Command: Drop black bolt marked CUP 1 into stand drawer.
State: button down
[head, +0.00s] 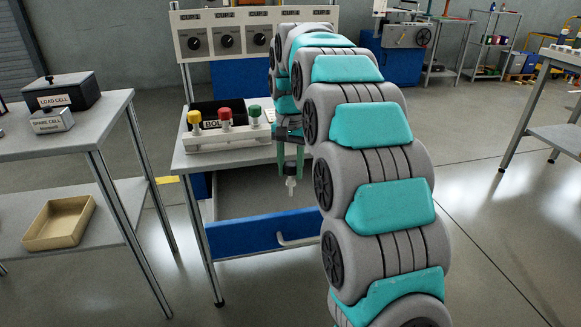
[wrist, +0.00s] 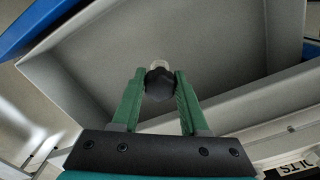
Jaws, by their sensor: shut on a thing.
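My gripper (head: 291,170) is shut on the black bolt (head: 291,186), which hangs below the fingertips with its pale shank down. In the wrist view, the bolt's black head (wrist: 159,86) sits between the two green fingers. No marking on it is readable. The stand drawer (head: 250,236) is pulled out, with a blue front and a handle. Its grey inside (wrist: 225,60) shows behind and below the bolt in the wrist view. The bolt is held above the open drawer, apart from its floor.
The stand top carries a white rack (head: 228,139) with yellow, red and green knobbed pieces, and a black bin (head: 218,112) marked BOL. A control panel (head: 255,35) stands behind. A left table (head: 80,128) holds a load cell box (head: 62,92); a tan tray (head: 60,222) lies below.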

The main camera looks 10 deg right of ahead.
jog(key=shift+f, duration=0.6)
jog(key=shift+c, duration=2.1)
grip_release()
jog(key=shift+r, duration=0.1)
